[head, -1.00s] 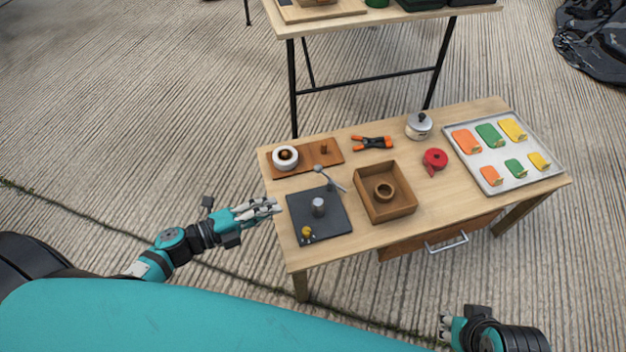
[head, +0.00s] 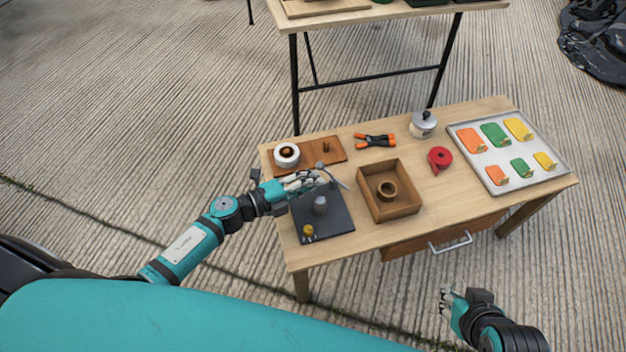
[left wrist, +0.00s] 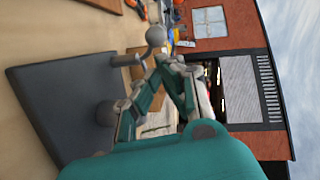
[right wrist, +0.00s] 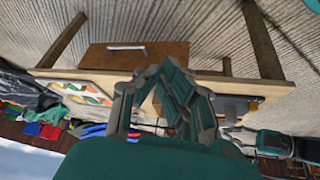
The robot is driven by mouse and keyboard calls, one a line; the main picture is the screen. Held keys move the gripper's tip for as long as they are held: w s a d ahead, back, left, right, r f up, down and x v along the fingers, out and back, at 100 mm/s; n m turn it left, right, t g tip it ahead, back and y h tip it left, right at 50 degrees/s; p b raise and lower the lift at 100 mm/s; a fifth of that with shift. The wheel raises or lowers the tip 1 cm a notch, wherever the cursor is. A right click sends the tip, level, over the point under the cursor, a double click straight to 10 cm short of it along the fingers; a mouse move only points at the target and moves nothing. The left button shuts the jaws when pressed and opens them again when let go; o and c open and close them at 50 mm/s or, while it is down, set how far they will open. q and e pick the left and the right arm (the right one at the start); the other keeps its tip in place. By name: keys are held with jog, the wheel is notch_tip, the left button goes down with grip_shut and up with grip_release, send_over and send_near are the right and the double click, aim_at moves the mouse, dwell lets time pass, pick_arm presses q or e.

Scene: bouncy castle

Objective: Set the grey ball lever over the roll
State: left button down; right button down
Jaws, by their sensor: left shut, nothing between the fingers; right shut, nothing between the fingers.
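The grey ball lever is on a dark board (head: 340,222) at the table's left. Its thin curved arm (head: 339,178) shows just right of my left gripper (head: 312,180), whose fingers partly cover the ball end. In the left wrist view the grey ball (left wrist: 156,36) is just beyond the shut, empty fingers (left wrist: 172,70); contact cannot be told. A grey upright cylinder (head: 320,205) stands on the board. A white roll (head: 286,155) with a brown core is on a wooden board behind. My right gripper (head: 446,302) is shut and empty, off the table's front.
A yellow knob (head: 308,230) is at the dark board's front corner. A wooden box (head: 405,205) stands right of it. Orange-handled clamp (head: 375,140), red tape (head: 440,158), pot (head: 423,125) and a metal tray (head: 480,160) lie farther back and right.

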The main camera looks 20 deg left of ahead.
pick_arm(q)
jog(key=shift+w+f, duration=0.1)
jog(key=shift+w, duration=0.35)
pick_arm(e)
jog(key=shift+w+a+r+t, duration=0.25)
jog(key=shift+w+t, duration=0.15)
jog(key=shift+w, duration=0.2)
jog(key=shift+w, duration=0.1)
